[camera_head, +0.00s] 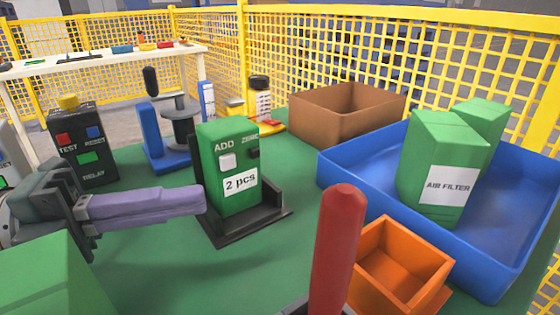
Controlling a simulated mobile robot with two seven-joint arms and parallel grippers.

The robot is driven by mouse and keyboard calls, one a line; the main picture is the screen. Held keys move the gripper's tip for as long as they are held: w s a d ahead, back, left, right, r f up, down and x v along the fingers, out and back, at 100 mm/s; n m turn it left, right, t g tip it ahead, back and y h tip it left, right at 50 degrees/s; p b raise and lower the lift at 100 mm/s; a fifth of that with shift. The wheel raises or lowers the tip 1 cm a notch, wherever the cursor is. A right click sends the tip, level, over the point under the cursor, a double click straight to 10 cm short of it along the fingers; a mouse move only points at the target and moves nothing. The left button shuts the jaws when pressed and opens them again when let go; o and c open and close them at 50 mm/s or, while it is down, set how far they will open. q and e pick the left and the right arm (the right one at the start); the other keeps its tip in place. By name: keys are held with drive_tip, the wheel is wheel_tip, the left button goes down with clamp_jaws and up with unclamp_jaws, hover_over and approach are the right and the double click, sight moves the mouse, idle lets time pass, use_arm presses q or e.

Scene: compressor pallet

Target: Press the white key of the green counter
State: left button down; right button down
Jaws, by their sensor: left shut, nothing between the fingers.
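The green counter (209,140) stands upright in a black holder (262,221) near the middle of the table. Its white key (227,161) is under the word ADD, and a black key (253,153) is under ZERO. A white label below reads "2 pcs". My left gripper (203,198) comes in from the left with its long purple fingers shut and empty. In the picture, its tips are at the counter's lower left edge, below and left of the white key. I cannot tell whether they touch the counter. My right gripper is not in view.
A red upright rod (335,250) rises in the front. An orange bin (401,287), a blue tray (375,184) with green AIR FILTER boxes (440,160) and a brown box (345,124) are right. A black relay box (83,150) and blue stand (152,132) are left.

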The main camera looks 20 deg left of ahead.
use_arm(q)
drive_tip(key=v, duration=0.4)
drive_tip(key=shift+w+a, duration=0.1)
drive_tip(key=shift+a, duration=0.65)
drive_tip(key=shift+s+a+r, duration=0.1)
drive_tip(key=shift+s+a, duration=0.15)
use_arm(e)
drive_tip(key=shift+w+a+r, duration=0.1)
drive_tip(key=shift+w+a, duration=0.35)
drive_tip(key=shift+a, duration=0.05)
use_arm(q)
drive_tip(key=shift+d, duration=0.1)
